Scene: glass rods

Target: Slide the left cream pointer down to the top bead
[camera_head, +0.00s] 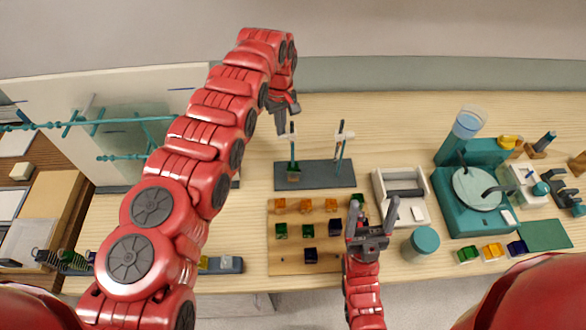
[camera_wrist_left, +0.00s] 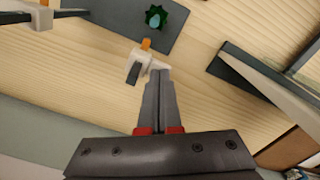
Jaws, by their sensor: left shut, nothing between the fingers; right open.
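A dark grey base (camera_head: 315,177) carries two upright rods. The left cream pointer (camera_head: 291,134) sits near the top of the left rod; in the left wrist view, the cream pointer (camera_wrist_left: 145,64) has an orange tip. A green bead (camera_head: 294,168) is low on the left rod; green also shows on the base in the wrist view (camera_wrist_left: 155,17). My left gripper (camera_head: 282,130) is shut and empty, just left of the left pointer. Its fingertips (camera_wrist_left: 158,73) look close to the pointer; contact is unclear. My right gripper (camera_head: 376,208) is open and empty over the front of the table.
The right rod has another cream pointer (camera_head: 344,135). A wooden board (camera_head: 285,257) with several coloured blocks lies in front of the base. A white tray (camera_head: 379,184), a teal jar (camera_head: 421,244) and a teal device (camera_head: 470,206) stand to the right. The table behind the rods is clear.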

